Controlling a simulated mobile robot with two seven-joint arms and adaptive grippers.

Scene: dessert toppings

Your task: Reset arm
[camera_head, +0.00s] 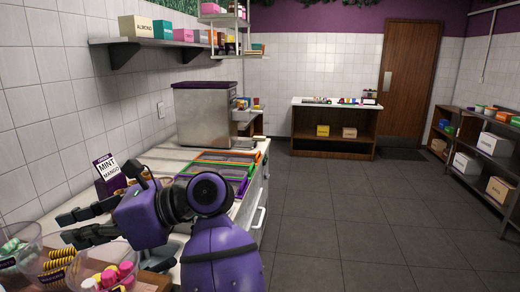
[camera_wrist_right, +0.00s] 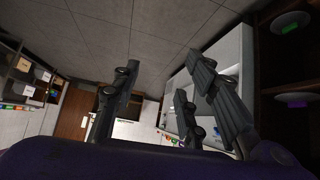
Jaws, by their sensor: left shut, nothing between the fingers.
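My left arm is purple and bent over the front of the white counter (camera_head: 177,157) in the head view. Its dark gripper (camera_head: 68,227) points left, above the clear bowls at the lower left, with its fingers shut and nothing held. Whether it touches a bowl I cannot tell. My right gripper (camera_wrist_right: 160,75) shows only in the right wrist view. Its dark fingers stand apart with nothing between them.
Bowls of pink and yellow pieces (camera_head: 118,272) and striped rolls (camera_head: 58,262) stand close below the left gripper. A sign reading mint and mango (camera_head: 106,168), colored trays (camera_head: 222,172) and a steel box (camera_head: 203,115) are on the counter. Open floor (camera_head: 350,220) lies to the right.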

